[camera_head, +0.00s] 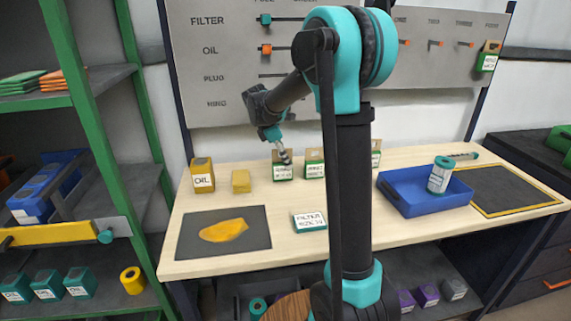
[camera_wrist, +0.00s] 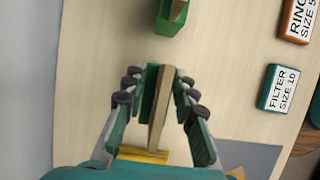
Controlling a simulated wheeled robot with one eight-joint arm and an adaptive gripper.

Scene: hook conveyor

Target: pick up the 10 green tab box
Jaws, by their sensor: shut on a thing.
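A row of small brown boxes with green fronts and white labels stands along the back of the table. My gripper (camera_head: 284,155) reaches down onto the leftmost of them, a green tab box (camera_head: 283,174); its label is too small to read. In the wrist view my gripper (camera_wrist: 157,100) has its fingers on both sides of this green tab box (camera_wrist: 158,105), which shows as a thin brown and green upright shape. A second green tab box (camera_head: 314,171) stands just to its right, and it also shows in the wrist view (camera_wrist: 172,18). Another (camera_head: 376,158) is partly hidden behind my arm.
An OIL box (camera_head: 202,178) and a yellow block (camera_head: 241,182) stand to the left. A FILTER SIZE 10 box (camera_head: 309,221) lies nearer the front. A blue tray (camera_head: 400,204) holds a white and teal canister (camera_head: 439,176). A hook board (camera_head: 225,75) rises behind the table.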

